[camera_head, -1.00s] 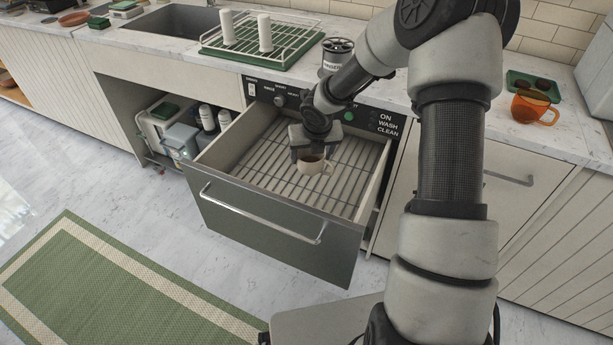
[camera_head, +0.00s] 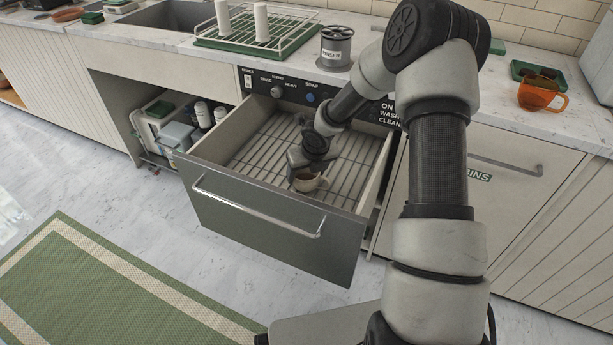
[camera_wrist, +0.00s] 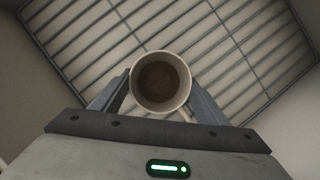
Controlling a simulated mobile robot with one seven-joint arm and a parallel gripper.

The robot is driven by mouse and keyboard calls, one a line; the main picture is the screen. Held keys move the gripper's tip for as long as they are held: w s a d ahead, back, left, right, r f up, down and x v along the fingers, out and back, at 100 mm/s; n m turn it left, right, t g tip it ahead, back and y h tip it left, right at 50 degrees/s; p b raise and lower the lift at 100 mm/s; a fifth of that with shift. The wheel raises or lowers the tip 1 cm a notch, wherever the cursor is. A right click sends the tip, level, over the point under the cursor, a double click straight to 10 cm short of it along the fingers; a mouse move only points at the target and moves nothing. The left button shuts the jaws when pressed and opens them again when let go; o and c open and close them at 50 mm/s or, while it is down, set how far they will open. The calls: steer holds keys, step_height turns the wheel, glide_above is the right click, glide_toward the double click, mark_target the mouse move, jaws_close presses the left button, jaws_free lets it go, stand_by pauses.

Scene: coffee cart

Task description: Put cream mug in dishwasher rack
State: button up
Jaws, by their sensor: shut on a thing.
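The cream mug (camera_head: 308,182) is between the fingers of my gripper (camera_head: 306,172), inside the open dishwasher drawer. In the wrist view the mug (camera_wrist: 160,82) shows from above, with brown inside it, and my gripper (camera_wrist: 160,95) has a finger against each side. The dishwasher rack (camera_head: 262,150) is a wire grid on the drawer floor; its bars (camera_wrist: 85,45) also show beyond the mug in the wrist view. The mug looks roughly upright, low in the drawer near its front wall. I cannot tell whether its base touches the rack.
The drawer front (camera_head: 265,230) with its bar handle (camera_head: 255,205) stands pulled out. A grey canister (camera_head: 336,48), a green drying rack (camera_head: 250,42) and an orange mug (camera_head: 540,95) are on the counter. The rest of the drawer's rack looks empty.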

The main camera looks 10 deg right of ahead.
steer(key=o, duration=1.3)
steer(key=p+v, duration=0.5)
steer(key=v, duration=0.7)
steer(key=shift+d, duration=0.1)
